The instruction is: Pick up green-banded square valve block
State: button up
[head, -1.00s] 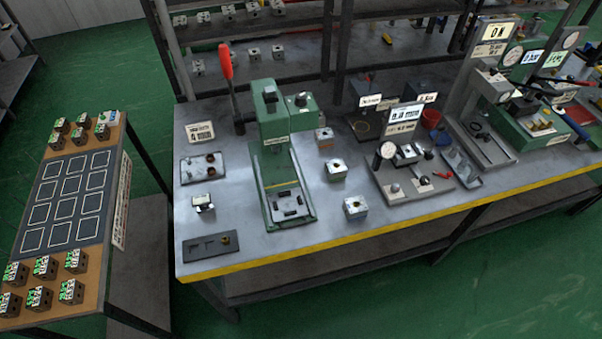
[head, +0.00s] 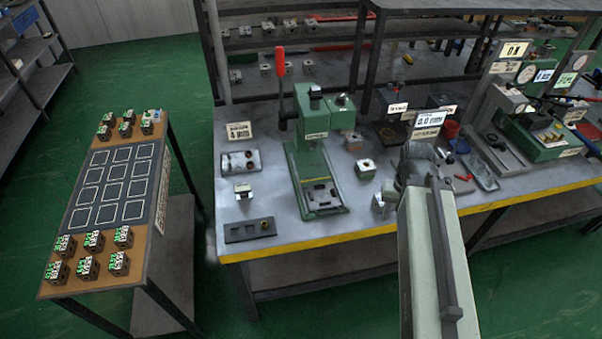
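Three square metal valve blocks stand in a row on the workbench: a far block (head: 354,141), a middle block (head: 365,168) and a near block (head: 378,203). The near block is partly covered by the end of my arm. I cannot make out a green band on any of them at this size. My gripper (head: 389,198) is at the end of the arm, beside or over the near block. Its fingers are too small and hidden to tell open from shut, or whether they touch the block.
A green press (head: 313,150) with a red lever stands left of the blocks. A dark tray (head: 250,230) lies at the bench's front left. A side table (head: 150,217) at left carries several green-labelled blocks and a dark grid panel. Gauges and fixtures crowd the bench right of my arm.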

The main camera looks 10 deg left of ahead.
aim_at(362, 172)
jog(key=u, duration=1.85)
jog(key=i, duration=0.65)
jog(key=u, duration=0.05)
